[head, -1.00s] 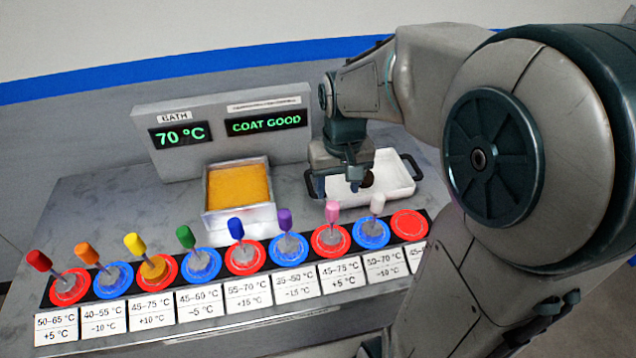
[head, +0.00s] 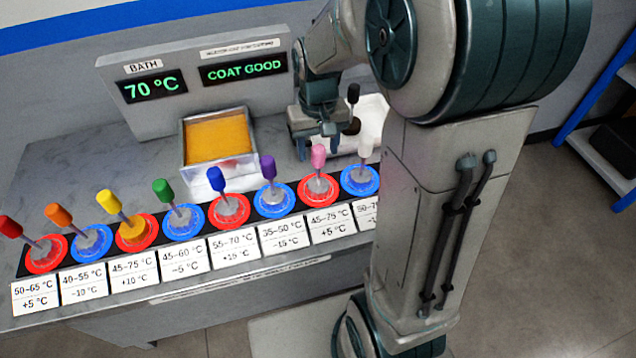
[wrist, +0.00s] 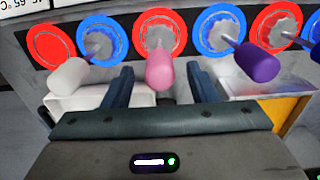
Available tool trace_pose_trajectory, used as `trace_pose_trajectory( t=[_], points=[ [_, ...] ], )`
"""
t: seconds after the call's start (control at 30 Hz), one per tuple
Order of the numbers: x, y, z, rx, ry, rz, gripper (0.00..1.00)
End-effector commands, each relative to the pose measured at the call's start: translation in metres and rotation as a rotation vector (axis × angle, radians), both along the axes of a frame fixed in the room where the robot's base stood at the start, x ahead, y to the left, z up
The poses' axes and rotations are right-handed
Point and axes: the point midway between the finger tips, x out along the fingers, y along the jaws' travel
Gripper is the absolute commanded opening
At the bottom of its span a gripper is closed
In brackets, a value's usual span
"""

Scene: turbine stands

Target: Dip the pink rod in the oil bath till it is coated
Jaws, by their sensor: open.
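The pink rod (head: 318,156) stands with its pink handle up and grey knob down on a red ring in the rack. My gripper (head: 316,142) is just behind it in the head view, open and empty. In the wrist view the pink handle (wrist: 159,66) appears between the two open fingers (wrist: 160,88); I cannot tell whether it lies between them in depth. The oil bath (head: 184,158) is a clear box of orange-yellow oil, behind the rack. Its displays read 70 °C and COAT GOOD. The label below the pink rod reads 45–75 °C, +5 °C.
Purple (head: 268,168) and white (head: 366,150) rods flank the pink one. Several other coloured rods stand to the left; the yellow rod's (head: 109,203) knob is golden. A black-handled rod (head: 352,94) with a dark knob is at the white tray (head: 374,112), right of my gripper.

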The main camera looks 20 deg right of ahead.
Motion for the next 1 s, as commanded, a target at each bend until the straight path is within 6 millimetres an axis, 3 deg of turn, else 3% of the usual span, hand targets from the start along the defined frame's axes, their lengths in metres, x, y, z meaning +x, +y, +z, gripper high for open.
trace_pose_trajectory(
  t=[0.03, 0.2, 0.87, 1.0],
  points=[
    [-0.0002, 0.0000, -0.0108, 0.000, 0.001, 0.000, 0.53],
    [-0.0001, 0.0000, -0.0189, 0.000, 0.000, 0.000, 0.53],
    [-0.0001, -0.0002, -0.0182, 0.000, 0.000, 0.000, 0.53],
    [0.0000, -0.0002, -0.0182, 0.000, 0.000, 0.000, 0.19]
  ],
)
